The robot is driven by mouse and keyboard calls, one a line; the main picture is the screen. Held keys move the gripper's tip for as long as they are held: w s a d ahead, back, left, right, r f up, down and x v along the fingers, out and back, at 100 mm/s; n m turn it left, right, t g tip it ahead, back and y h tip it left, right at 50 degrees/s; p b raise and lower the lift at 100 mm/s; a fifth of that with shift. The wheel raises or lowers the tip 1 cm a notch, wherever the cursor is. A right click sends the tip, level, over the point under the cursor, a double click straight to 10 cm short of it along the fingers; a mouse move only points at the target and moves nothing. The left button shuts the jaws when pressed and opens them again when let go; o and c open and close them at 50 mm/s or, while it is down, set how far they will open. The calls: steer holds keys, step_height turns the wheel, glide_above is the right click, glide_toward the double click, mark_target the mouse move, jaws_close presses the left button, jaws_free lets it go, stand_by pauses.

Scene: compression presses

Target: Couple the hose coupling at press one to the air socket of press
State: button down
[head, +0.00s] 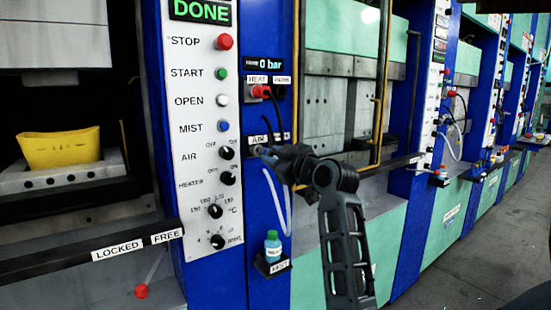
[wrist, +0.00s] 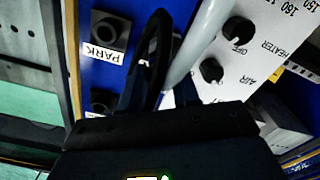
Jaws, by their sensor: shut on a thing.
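My gripper (head: 264,153) is shut at the blue post of the near press, just below a label that seems to read AIR (head: 258,139). A pale hose (head: 277,205) hangs in a loop below it; in the wrist view the hose (wrist: 203,38) runs down to my dark fingers (wrist: 160,92). The hose coupling is hidden in the fingers. The air socket is hidden behind my gripper in the head view. In the wrist view a black square holder (wrist: 108,31) sits beside the PARK label, and another dark block (wrist: 103,100) is partly covered near my gripper. I cannot tell whether the coupling touches a socket.
The white control panel (head: 203,130) with buttons and knobs is close left of my gripper. A red plug (head: 261,91) with a black cable is above. A small bottle (head: 272,246) stands on a shelf below. A yellow piece (head: 60,150) lies in the open press.

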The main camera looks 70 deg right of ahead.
steer(key=shift+x, duration=1.35)
steer(key=c, duration=0.8)
jaws_free()
steer(key=shift+o, duration=0.2)
steer(key=shift+b+v, duration=0.95)
steer(key=shift+v, duration=3)
steer(key=shift+w+f, duration=0.1)
